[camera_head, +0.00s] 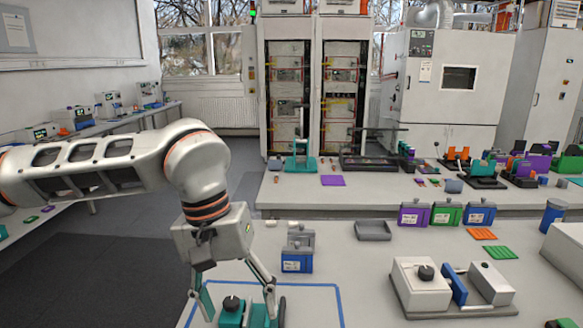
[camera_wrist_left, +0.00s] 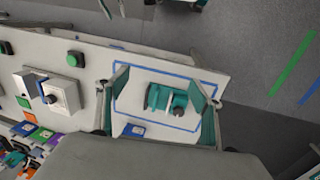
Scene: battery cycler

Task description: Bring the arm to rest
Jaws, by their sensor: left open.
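My left arm comes in from the left in the head view, and its gripper (camera_head: 236,296) points down over the near table. The gripper is open, with its two fingers spread apart. Below and between them, as pictured, is a teal device with a black knob (camera_head: 231,304), inside a blue outline on the table. In the left wrist view the open gripper (camera_wrist_left: 162,95) also frames the teal device (camera_wrist_left: 158,98), which looks apart from both fingers. Nothing is held. The right gripper is not in view.
A blue box (camera_head: 297,262) stands just beyond the outline. A grey tray (camera_head: 373,231) and purple, green and blue boxes (camera_head: 446,214) stand farther back. A white device with a black knob (camera_head: 420,284) is on the right. A second table with fixtures lies behind.

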